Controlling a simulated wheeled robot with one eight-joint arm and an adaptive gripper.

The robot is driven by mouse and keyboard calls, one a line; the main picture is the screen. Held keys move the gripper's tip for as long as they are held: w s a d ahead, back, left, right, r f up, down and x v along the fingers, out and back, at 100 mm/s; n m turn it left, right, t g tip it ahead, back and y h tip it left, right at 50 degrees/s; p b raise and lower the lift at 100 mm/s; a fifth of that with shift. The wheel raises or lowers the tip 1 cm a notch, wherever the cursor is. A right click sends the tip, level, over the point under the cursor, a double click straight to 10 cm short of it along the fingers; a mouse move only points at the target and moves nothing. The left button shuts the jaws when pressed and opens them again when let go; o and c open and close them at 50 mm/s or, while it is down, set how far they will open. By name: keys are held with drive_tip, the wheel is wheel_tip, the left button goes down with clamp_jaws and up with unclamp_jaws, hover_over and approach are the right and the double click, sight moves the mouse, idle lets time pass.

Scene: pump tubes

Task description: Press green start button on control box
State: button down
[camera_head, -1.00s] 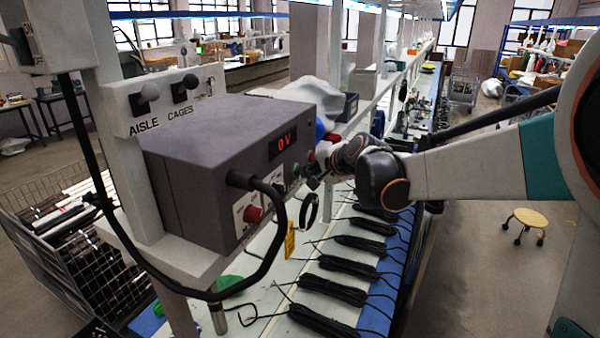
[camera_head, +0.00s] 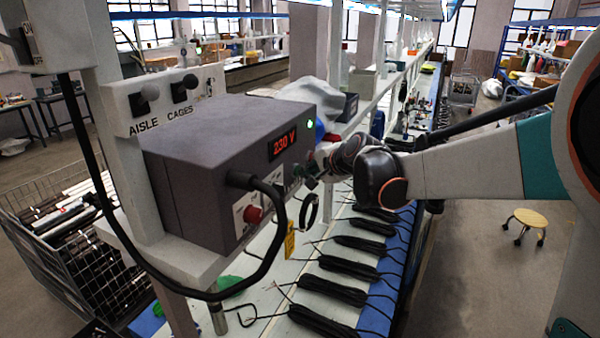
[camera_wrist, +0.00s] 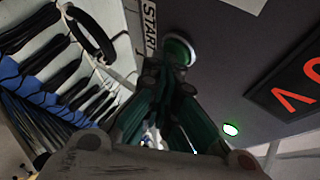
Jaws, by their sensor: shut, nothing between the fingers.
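The control box (camera_head: 215,150) is a dark grey box on a white shelf. Its red display (camera_head: 283,144) reads 230 V, and a green lamp (camera_head: 310,125) glows near its top right corner. In the head view my gripper (camera_head: 312,172) is at the box's front right, partly hiding the button.
A red button (camera_head: 252,214) sits lower on the box front. A thick black cable (camera_head: 275,235) loops from the box, with a yellow tag (camera_head: 290,240) near it. Several black cable bundles (camera_head: 345,264) lie on the bench below.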

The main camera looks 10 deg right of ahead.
drive_tip(key=shift+s+d, duration=0.6)
drive_tip(key=shift+d, duration=0.15)
drive_tip(key=s+d, duration=0.1)
drive_tip(key=d, duration=0.1)
drive_tip(key=s+d, duration=0.2)
idle(0.4)
drive_tip(key=shift+f, duration=0.1)
idle(0.4)
drive_tip(key=s+a+f+n+g+h+b, duration=0.1)
drive_tip(key=s+f+n+b, duration=0.5)
drive_tip(key=s+f+b, duration=0.9)
drive_tip(key=s+a+f+n+g+h+b, duration=0.1)
drive_tip(key=s+f+n+g+h+b, duration=0.2)
drive_tip(key=s+f+b, duration=1.3)
wheel_tip(320, 180, down, 6)
drive_tip(key=s+n, duration=0.1)
drive_tip(key=n, duration=0.2)
drive_tip(key=shift+s+n, duration=0.3)
drive_tip(key=shift+s, duration=0.1)
